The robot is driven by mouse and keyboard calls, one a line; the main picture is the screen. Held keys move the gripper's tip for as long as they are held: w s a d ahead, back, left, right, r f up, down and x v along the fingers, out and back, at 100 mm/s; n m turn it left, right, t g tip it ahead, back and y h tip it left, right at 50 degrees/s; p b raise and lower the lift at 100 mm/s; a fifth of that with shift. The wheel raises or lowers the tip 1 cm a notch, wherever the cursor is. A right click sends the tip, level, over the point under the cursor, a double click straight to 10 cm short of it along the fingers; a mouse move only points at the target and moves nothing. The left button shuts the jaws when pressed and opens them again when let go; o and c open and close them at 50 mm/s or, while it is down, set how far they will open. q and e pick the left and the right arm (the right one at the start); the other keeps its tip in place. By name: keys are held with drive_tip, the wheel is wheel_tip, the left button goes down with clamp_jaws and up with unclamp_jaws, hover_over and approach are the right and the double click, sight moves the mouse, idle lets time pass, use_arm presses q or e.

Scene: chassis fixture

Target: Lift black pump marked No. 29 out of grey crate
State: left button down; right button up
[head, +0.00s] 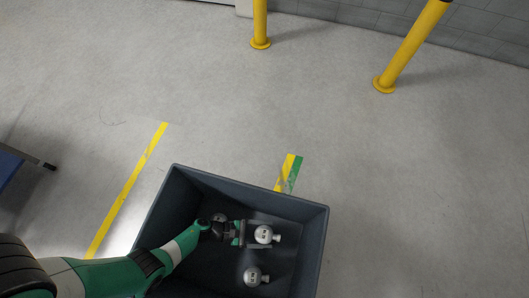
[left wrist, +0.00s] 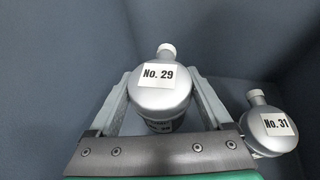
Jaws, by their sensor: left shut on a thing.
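The pump marked No. 29 (left wrist: 162,97) is silver-grey with a pale cap, not black. It sits between both fingers of my left gripper (left wrist: 165,80), which is shut on it. In the head view the held pump (head: 264,234) is inside the dark grey crate (head: 322,240), with my left gripper (head: 257,235) reaching in from the left. I cannot tell whether the pump touches the crate floor. My right gripper is not in view.
In the head view another pump (head: 252,276) is nearer the front, and a third (head: 218,217) is partly hidden by my wrist. Yellow posts (head: 408,45) stand far off.

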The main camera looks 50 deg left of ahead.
sight(272, 234)
use_arm(q)
wheel_tip(272, 234, up, 3)
drive_tip(key=shift+r+p, duration=0.1)
drive_tip(key=shift+p, duration=0.6)
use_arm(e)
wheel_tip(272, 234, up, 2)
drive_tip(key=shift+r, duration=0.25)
use_arm(q)
wheel_tip(272, 234, up, 30)
drive_tip(key=p, duration=2.7)
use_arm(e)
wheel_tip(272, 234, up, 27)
